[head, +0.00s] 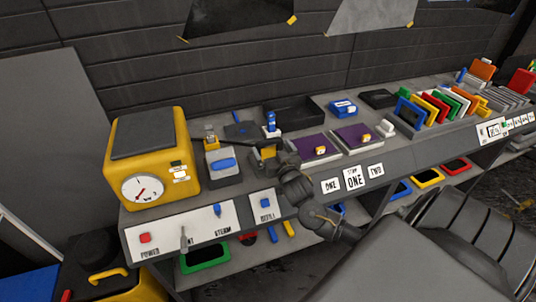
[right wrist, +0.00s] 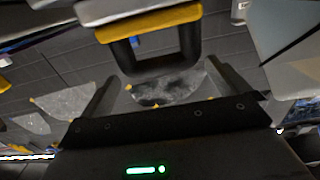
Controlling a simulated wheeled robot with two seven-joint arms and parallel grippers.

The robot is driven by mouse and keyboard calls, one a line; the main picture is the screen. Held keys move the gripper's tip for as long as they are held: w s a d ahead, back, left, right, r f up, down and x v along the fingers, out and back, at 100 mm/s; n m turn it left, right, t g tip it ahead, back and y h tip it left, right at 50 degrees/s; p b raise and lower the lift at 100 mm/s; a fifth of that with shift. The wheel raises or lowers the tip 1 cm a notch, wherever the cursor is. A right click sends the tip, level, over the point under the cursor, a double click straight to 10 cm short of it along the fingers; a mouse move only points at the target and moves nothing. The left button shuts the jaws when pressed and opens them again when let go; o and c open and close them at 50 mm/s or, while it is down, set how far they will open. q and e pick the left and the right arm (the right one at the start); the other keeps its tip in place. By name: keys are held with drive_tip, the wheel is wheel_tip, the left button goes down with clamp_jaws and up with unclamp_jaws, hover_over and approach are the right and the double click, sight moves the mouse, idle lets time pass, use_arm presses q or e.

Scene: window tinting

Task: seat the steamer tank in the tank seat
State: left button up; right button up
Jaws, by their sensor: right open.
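The yellow steamer (head: 152,150) with a round gauge stands at the left end of the bench. My right gripper (head: 268,152) is over the bench, right of a grey box with a blue top (head: 222,164). In the right wrist view its two fingers (right wrist: 170,88) are open and apart. A black loop handle under a yellow band (right wrist: 150,32), on a pale body, is just ahead between them. It may be the tank; I cannot tell whether a finger touches it. I cannot make out the tank seat for certain. My left gripper is not in view.
A front panel (head: 200,234) has POWER and STEAM labels, a red button and a blue switch. A blue-and-white bottle (head: 271,124) stands behind my right gripper. Two purple-topped trays (head: 353,136) lie to its right. A rack of coloured cards (head: 436,106) is farther right.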

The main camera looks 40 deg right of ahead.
sight(270, 144)
drive_tip(key=p+x, duration=0.1)
drive_tip(key=x, duration=0.3)
drive_tip(key=shift+w, duration=0.2)
drive_tip(key=shift+s, duration=0.1)
drive_tip(key=shift+c, duration=0.3)
drive_tip(key=shift+r, duration=0.1)
drive_tip(key=c, duration=1.4)
wheel_tip(270, 144, up, 10)
drive_tip(key=shift+f+b, duration=0.1)
drive_tip(key=shift+b, duration=0.85)
drive_tip(key=shift+a+f, duration=0.15)
drive_tip(key=shift+f, duration=0.2)
drive_tip(key=shift+s+a+f+b, duration=0.15)
drive_tip(key=shift+a+f+b, duration=0.25)
drive_tip(key=shift+a+f, duration=0.25)
drive_tip(key=s+a+r, duration=0.1)
drive_tip(key=s+a, duration=0.1)
drive_tip(key=s, duration=0.1)
drive_tip(key=s+a+r+b, duration=0.1)
drive_tip(key=s+a+r, duration=0.1)
drive_tip(key=s, duration=0.2)
drive_tip(key=s+a+r+b, duration=0.1)
drive_tip(key=s+a+r, duration=0.1)
drive_tip(key=s+a, duration=0.1)
drive_tip(key=shift+s+r, duration=0.25)
drive_tip(key=shift+s, duration=0.1)
